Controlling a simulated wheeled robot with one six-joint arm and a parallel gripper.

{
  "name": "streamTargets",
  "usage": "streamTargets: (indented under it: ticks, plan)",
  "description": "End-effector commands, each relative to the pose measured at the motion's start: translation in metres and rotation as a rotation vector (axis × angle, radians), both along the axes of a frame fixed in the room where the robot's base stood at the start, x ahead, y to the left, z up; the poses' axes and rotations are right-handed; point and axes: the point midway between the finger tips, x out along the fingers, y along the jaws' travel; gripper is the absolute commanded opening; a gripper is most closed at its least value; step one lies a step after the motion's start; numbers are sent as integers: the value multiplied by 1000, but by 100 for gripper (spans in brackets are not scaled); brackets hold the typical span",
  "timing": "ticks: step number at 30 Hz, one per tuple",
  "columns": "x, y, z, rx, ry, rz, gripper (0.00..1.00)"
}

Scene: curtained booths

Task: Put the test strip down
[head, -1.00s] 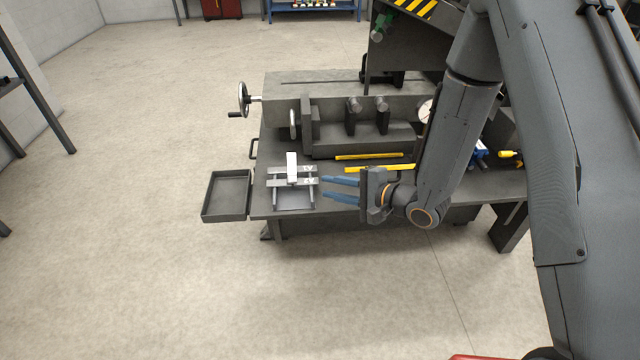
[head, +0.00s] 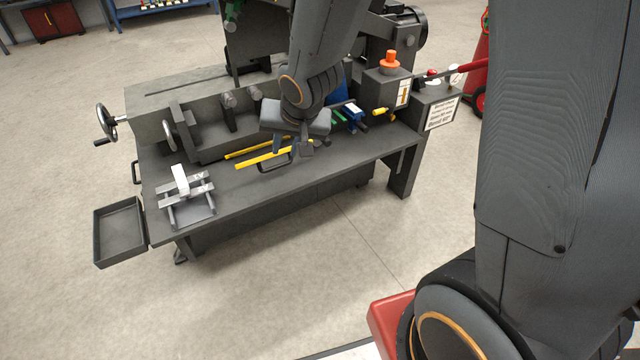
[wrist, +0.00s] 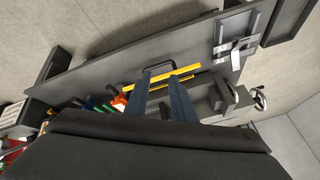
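The strip's underside is hidden.
The dark bench (head: 300,176) carries a machine vise (head: 215,140) behind the stand. Yellow bars (head: 262,157) and several hand tools (head: 350,115) lie near my gripper. An empty tray (head: 121,235) hangs at the bench's left end. The front bench strip between is clear.

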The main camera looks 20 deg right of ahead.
Motion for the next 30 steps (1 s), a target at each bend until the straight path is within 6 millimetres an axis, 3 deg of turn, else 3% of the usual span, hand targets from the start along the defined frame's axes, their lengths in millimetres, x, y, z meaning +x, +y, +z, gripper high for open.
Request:
streamTargets:
  ticks: [1,9,12,15,20,30]
  plan:
    - [-17,-7,15,-54,28,25,23]
    - [-141,-24,63,-208,295,256,23]
    - [-181,-21,75,-207,376,349,23]
    - [-209,-18,84,-197,428,423,23]
    - [-227,-15,88,-186,463,474,23]
    - [-227,-15,88,-187,464,476,23]
